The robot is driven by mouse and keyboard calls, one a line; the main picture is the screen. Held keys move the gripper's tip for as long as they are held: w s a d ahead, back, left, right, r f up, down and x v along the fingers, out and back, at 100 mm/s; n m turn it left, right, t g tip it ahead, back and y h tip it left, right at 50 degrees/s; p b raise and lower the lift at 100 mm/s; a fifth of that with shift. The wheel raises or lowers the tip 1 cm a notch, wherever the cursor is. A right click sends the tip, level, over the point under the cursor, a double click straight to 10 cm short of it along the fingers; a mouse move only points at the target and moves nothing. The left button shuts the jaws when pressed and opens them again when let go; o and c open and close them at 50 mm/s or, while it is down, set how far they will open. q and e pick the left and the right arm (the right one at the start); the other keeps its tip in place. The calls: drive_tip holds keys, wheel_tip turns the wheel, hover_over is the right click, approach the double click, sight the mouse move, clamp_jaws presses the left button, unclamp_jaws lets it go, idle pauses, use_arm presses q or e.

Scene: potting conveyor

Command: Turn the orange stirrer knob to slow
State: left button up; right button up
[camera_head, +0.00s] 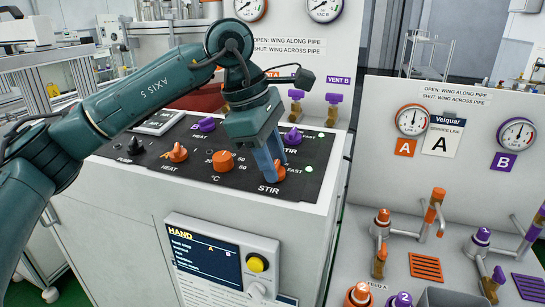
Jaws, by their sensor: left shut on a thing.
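The orange stirrer knob (280,174) sits on the dark control panel (210,178), above the word STIR and beside the word FAST. My left gripper (271,169) reaches down over it from above, with its blue fingers shut on the knob. The fingers hide part of the knob and the panel to its left, so I cannot read its pointer or see a SLOW mark. My right gripper is not in view.
Nearby on the panel are an orange temperature knob (223,161), an orange heat knob (177,152) and a purple stir knob (292,136). A hand-control box (222,262) hangs in front. Gauges and pipe valves stand at the right.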

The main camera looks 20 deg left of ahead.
use_arm(q)
drive_tip(key=o, duration=1)
drive_tip(key=v, duration=1.3)
drive_tip(key=shift+s+r, duration=0.1)
